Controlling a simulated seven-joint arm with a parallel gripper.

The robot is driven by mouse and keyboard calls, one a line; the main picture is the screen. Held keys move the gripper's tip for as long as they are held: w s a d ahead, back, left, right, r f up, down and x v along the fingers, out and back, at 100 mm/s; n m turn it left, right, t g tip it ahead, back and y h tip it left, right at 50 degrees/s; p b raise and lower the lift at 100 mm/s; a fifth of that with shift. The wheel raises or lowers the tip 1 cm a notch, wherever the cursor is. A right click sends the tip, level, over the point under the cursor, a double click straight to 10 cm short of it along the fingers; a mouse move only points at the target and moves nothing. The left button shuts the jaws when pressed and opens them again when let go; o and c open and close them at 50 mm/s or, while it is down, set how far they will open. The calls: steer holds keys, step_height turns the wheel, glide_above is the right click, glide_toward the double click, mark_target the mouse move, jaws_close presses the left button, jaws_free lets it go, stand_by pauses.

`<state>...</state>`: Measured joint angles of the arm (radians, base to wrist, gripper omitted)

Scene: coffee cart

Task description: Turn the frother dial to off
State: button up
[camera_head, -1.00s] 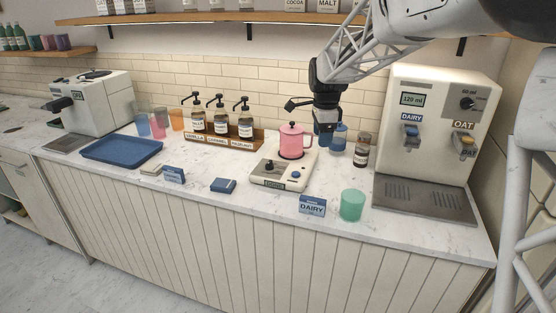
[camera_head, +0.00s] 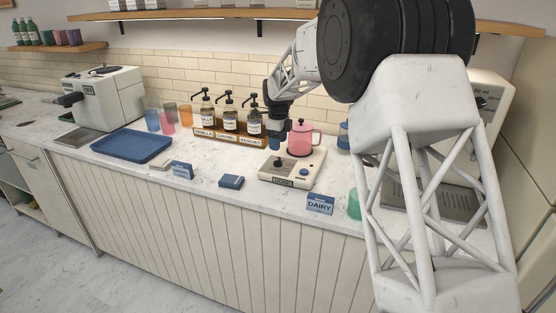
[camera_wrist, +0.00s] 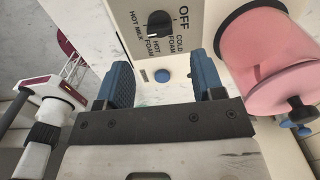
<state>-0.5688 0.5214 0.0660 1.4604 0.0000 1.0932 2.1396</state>
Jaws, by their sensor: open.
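The frother (camera_head: 318,165) is a cream base on the counter with a pink lidded pitcher (camera_head: 302,140) on it. Its black dial (camera_head: 279,162) is at the left of the base, with a blue button (camera_head: 304,172) to the right. In the wrist view the dial (camera_wrist: 158,21) has labels OFF, COLD FOAM, HOT FOAM and HOT MILK around it; its white mark appears to point toward HOT FOAM. My gripper (camera_head: 275,142) is left of the pitcher, above the back of the frother. In the wrist view my gripper (camera_wrist: 162,78) is open and empty, its blue fingers apart, with the dial beyond them.
A syrup rack (camera_head: 228,138) with pump bottles stands left of my gripper. A DAIRY card (camera_head: 320,204) and green cup (camera_head: 354,204) are in front right. A blue tray (camera_head: 132,146) lies left. My arm hides much of the dispenser (camera_head: 490,95) at right.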

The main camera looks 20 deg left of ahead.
mark_target(278, 158)
steer(key=shift+f, duration=0.1)
stand_by(0.3)
steer(key=shift+f, duration=3.85)
steer(key=c, duration=0.9)
steer(key=shift+c, duration=0.2)
